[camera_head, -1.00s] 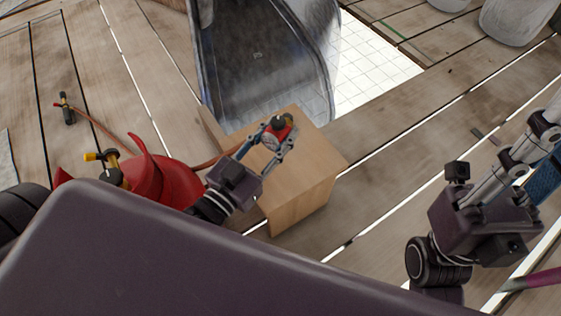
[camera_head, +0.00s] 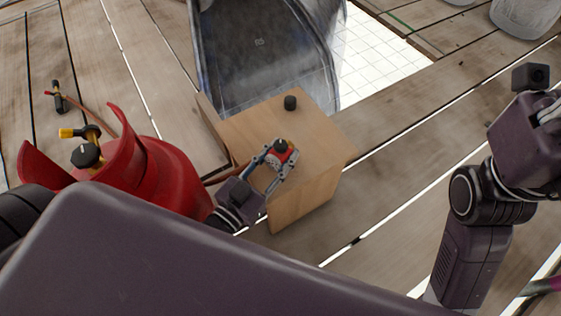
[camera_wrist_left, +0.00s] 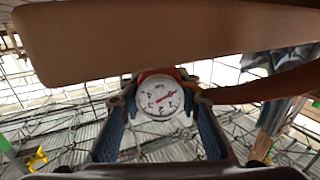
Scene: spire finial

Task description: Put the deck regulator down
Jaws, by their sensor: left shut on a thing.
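The deck regulator (camera_head: 281,153), a red body with a dark top, is between the fingers of my left gripper (camera_head: 279,163). My left gripper is shut on it, over the near part of a wooden box (camera_head: 318,130). In the left wrist view its white dial gauge (camera_wrist_left: 160,97) shows between the fingers, with a pale wooden surface (camera_wrist_left: 160,40) close by. A brownish hose (camera_wrist_left: 262,88) runs off to the right there. Whether the regulator touches the box top cannot be told. My right gripper (camera_head: 545,118) is partly in view at the right edge; its fingertips are cut off.
A red cylinder (camera_head: 165,170) with a black knob stands left of my left gripper. A grey, glassy panel (camera_head: 265,55) rises behind the box. Planks with gaps surround it.

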